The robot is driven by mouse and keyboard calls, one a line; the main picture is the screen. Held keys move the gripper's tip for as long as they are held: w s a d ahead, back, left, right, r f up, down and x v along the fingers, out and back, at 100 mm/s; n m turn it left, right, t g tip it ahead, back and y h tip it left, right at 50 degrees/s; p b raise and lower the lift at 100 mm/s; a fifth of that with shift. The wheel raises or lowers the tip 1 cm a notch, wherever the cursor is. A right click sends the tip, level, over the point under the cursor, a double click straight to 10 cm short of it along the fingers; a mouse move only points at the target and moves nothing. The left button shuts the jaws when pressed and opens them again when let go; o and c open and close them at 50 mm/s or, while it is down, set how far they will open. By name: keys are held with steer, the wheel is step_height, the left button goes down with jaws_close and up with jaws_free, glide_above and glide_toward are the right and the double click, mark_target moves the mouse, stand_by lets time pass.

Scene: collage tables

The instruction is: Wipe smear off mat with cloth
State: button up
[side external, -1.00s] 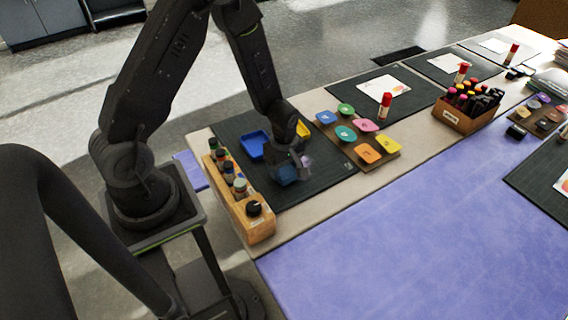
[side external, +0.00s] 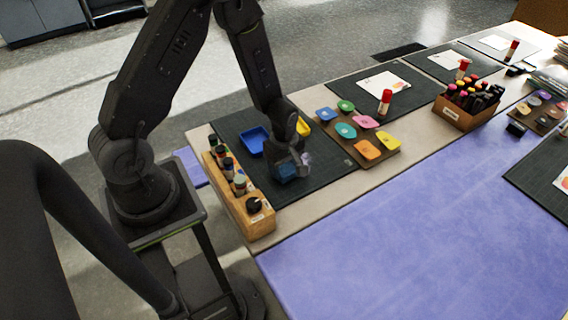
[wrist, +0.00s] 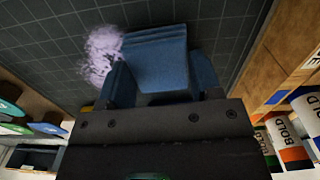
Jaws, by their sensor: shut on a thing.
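A folded blue cloth (wrist: 157,62) is held in my gripper (side external: 288,166), which is shut on it. The cloth is low over the dark cutting mat (side external: 322,180); I cannot tell whether it touches the mat. A pale lilac smear (wrist: 101,52) shows on the mat beside the cloth, at its left in the wrist view. In the side view the smear (side external: 306,158) is partly hidden, just right of my gripper. The cloth (side external: 286,173) also shows below the fingers there.
A blue tray (side external: 252,140) and a yellow piece (side external: 303,127) sit on the mat's far part. A wooden rack (side external: 256,224) of bottles stands along the mat's left edge. A brown board (side external: 381,157) with several coloured pads lies to the right. A lilac sheet (side external: 420,240) lies in front.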

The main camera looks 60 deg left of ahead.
mark_target(309, 152)
steer(key=shift+f, duration=0.15)
steer(key=shift+w, duration=5.35)
steer(key=shift+a, duration=0.85)
steer(key=shift+s+f, duration=0.1)
steer(key=shift+s, duration=5.35)
steer(key=shift+s+a, duration=0.2)
steer(key=shift+a, duration=0.55)
steer(key=shift+w+a, duration=0.1)
steer(key=shift+w, duration=5.55)
steer(key=shift+r, duration=0.2)
